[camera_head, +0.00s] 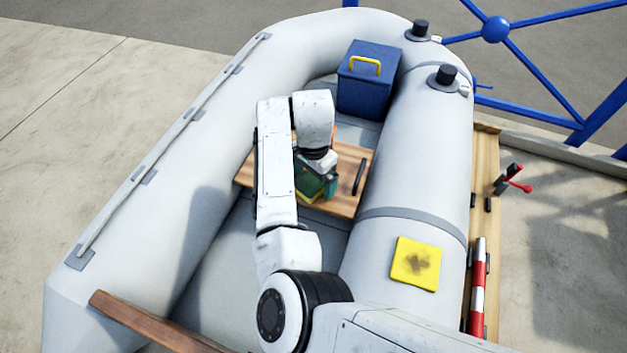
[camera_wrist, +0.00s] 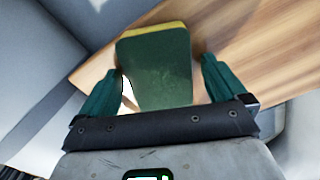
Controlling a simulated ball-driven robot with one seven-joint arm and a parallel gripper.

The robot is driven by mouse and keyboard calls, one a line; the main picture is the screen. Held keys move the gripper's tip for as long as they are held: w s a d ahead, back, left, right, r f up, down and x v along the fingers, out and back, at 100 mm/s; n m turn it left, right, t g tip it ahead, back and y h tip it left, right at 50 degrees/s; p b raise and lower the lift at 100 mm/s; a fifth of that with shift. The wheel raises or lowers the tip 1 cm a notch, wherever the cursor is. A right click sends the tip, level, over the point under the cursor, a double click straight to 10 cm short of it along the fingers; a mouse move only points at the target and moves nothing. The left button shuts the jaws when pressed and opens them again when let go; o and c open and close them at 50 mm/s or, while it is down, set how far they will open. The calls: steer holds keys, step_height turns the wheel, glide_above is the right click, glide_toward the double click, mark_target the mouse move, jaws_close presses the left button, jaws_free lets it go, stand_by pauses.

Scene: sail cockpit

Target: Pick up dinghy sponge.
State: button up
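The dinghy sponge (camera_wrist: 155,72) is a block with a dark green face and a yellow edge. In the wrist view it lies between my gripper's two teal fingers, over the wooden seat board. My gripper (camera_wrist: 161,80) is open, with a visible gap between the sponge and the right finger; the left finger is close to the sponge's lower left side. In the head view my gripper (camera_head: 318,182) is low over the board, and only part of the sponge (camera_head: 305,196) shows under my wrist. Whether either finger touches it cannot be told.
The wooden seat board (camera_head: 342,203) spans the grey inflatable boat (camera_head: 420,140). A dark bar (camera_head: 360,176) lies on its right part. A blue box (camera_head: 368,90) with a yellow handle stands behind. A yellow square (camera_head: 415,263) with a dark smudge lies on the right tube.

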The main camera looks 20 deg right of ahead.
mark_target(314, 178)
steer(key=c, duration=1.1)
steer(key=shift+r, duration=0.6)
step_height(314, 178, up, 2)
steer(key=shift+r+p, duration=0.15)
steer(key=shift+p, duration=0.25)
steer(key=s+r, duration=0.1)
steer(key=s+d+r, duration=0.1)
steer(key=r, duration=0.1)
steer(key=s+d+r+p, duration=0.1)
steer(key=shift+s+d+r, duration=0.15)
steer(key=shift+d+r, duration=0.05)
steer(key=shift+r, duration=0.15)
steer(key=s+d+r+p, duration=0.1)
steer(key=s, duration=0.1)
steer(key=s+d+r, duration=0.2)
steer(key=s+d+r+p, duration=0.1)
steer(key=s, duration=0.2)
steer(key=shift+s+d+r+p, duration=0.1)
steer(key=shift+d+r+p, duration=0.15)
steer(key=shift+d+p, duration=0.05)
steer(key=shift+c, duration=1.1)
steer(key=shift+s+d+r, duration=0.15)
steer(key=shift+s+d, duration=0.25)
steer(key=shift+s, duration=0.15)
